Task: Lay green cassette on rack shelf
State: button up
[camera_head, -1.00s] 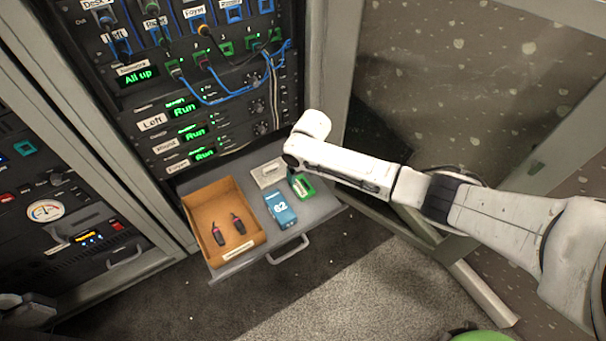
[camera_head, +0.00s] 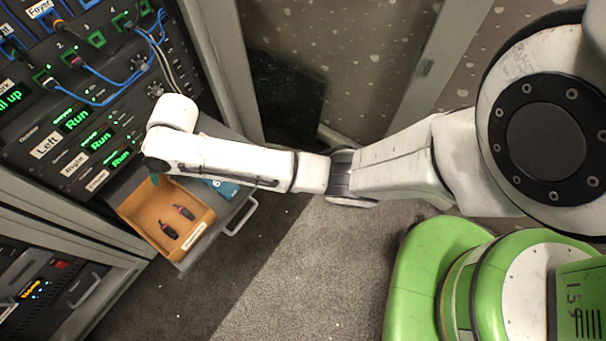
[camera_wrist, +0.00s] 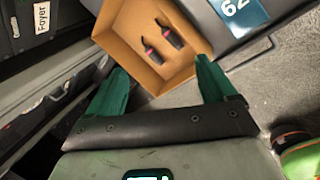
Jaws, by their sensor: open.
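The grey pulled-out rack shelf (camera_head: 240,205) sits low on the rack, with a handle at its front; it also shows in the wrist view (camera_wrist: 225,38). The green cassette is not visible now; my arm covers that part of the shelf in the head view. My gripper (camera_wrist: 160,68) has two green fingers spread apart with nothing between them. In the head view only a bit of a green finger (camera_head: 155,179) shows, over the back of the cardboard tray (camera_head: 145,203).
The tray, on the shelf's left part, holds two dark connectors with red bands (camera_head: 170,230). A blue box marked 62 (camera_wrist: 240,12) lies to its right, partly hidden by my arm in the head view. Blue cables (camera_head: 110,100) hang across the rack above. Carpet in front is clear.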

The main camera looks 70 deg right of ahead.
jog(key=s+a+m, duration=0.7)
jog(key=s+m, duration=0.5)
jog(key=m, duration=0.1)
jog(key=s+d+m+g+h, duration=0.1)
jog(key=s+d+m, duration=0.4)
jog(key=s, duration=0.4)
jog(key=s+d+m+g+h, duration=0.1)
jog(key=s+d+m, duration=0.4)
jog(key=s, duration=0.5)
jog(key=m, duration=0.2)
jog(key=shift+s+d+f+m+g, duration=0.25)
jog(key=shift+s+d+m+g, duration=0.05)
jog(key=shift+d, duration=0.05)
